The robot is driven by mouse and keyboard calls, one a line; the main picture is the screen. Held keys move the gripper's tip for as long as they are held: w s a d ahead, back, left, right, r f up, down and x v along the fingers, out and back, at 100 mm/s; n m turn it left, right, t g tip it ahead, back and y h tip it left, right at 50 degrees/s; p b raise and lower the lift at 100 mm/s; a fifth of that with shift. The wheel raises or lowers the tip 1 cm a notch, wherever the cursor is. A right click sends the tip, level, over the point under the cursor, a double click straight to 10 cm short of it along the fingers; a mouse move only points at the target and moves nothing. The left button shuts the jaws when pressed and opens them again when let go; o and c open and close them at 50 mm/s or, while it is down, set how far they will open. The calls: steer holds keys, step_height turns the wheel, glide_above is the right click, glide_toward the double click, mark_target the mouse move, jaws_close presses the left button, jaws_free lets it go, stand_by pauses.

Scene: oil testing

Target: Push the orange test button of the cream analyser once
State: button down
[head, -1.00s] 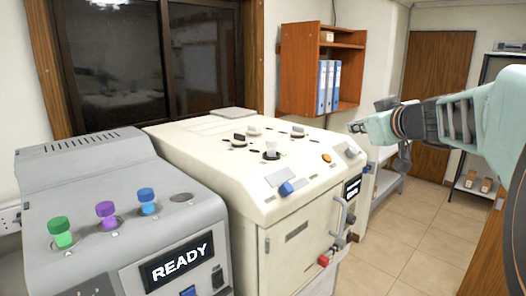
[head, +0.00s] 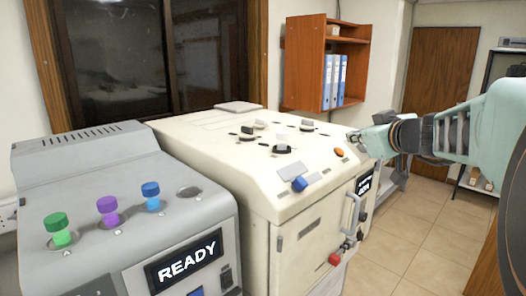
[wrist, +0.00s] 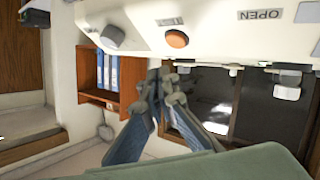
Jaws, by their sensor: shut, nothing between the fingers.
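The cream analyser (head: 190,135) stands in the middle of the head view. Its round orange test button (head: 339,152) is near the right end of its sloped top panel. The button also shows at the top of the wrist view (wrist: 177,39), unobstructed. My gripper (head: 354,137) is just right of and beyond the button in the head view, seemingly above the panel's right edge. In the wrist view its fingertips (wrist: 168,72) are together and empty, pointing toward the panel, with a visible gap below the button. I see no contact with the button.
A grey knob (wrist: 113,37) sits beside the button in the wrist view. A blue knob (head: 299,184) and several dark-and-white switches share the panel. A grey machine (head: 110,165) reading READY stands at left. An orange-brown wall shelf (head: 303,65) holds blue binders.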

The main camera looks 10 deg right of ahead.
mark_target(338, 147)
steer(key=shift+w+a+f+b, duration=0.2)
steer(key=shift+w+f+b, duration=0.05)
steer(key=shift+f+b, duration=0.3)
steer(key=shift+w+a+f+b, duration=0.15)
steer(key=shift+w+f+b, duration=0.05)
steer(key=shift+f+b, duration=0.3)
steer(key=shift+w+a, duration=0.1)
steer(key=shift+w, duration=0.05)
steer(key=shift+r, duration=0.1)
steer(key=shift+f+b, duration=0.2)
steer(key=shift+b, duration=0.3)
steer(key=shift+w+a+f+b, duration=0.1)
steer(key=shift+f+b, duration=0.15)
steer(key=shift+b, duration=0.25)
steer(key=shift+w+a+f+b, duration=0.2)
steer(key=shift+f+b, duration=0.1)
steer(key=shift+b, duration=0.4)
stand_by(0.7)
steer(key=shift+d+r, duration=0.1)
steer(key=shift+r, duration=0.05)
stand_by(0.3)
steer(key=shift+s+d+r, duration=0.25)
steer(key=shift+s+r, duration=0.1)
steer(key=shift+r, duration=0.25)
